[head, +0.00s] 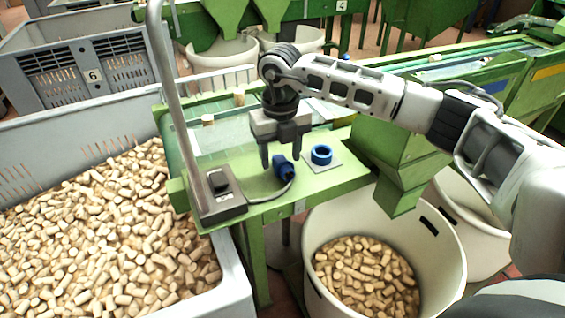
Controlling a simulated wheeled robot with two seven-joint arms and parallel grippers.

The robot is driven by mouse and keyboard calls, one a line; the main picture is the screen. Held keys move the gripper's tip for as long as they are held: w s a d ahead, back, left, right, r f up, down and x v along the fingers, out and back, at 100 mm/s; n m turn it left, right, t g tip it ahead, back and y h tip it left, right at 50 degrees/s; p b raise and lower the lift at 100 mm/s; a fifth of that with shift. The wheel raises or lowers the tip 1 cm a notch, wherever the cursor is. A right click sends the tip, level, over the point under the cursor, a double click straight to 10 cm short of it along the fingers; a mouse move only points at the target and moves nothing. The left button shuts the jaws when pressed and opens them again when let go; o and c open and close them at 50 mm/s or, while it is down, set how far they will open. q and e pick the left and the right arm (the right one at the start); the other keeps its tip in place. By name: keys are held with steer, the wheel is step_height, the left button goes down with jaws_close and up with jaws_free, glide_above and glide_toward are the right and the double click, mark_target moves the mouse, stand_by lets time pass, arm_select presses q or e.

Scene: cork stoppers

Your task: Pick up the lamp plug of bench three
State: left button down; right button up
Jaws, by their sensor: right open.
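A dark blue plug (284,166) lies on the green bench top (255,210), with a grey cable (282,191) running from it to the base of the lamp (219,190). My right gripper (281,160) points down over the plug with its jaws open. One finger is left of the plug and the other is right of or behind it. I cannot tell whether the fingers touch it. A blue ring-shaped socket (321,154) on a grey plate sits just right of the gripper. My left gripper is not in view.
The lamp's post (166,90) rises left of the gripper. A grey crate of corks (236,285) stands at the left and a white bin (440,255) of corks below right. A green chute (400,150) stands right of the bench top. Two corks are on the belt behind.

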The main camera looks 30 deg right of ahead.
steer(key=shift+f, duration=0.85)
steer(key=c, duration=1.1)
steer(key=shift+r, duration=0.2)
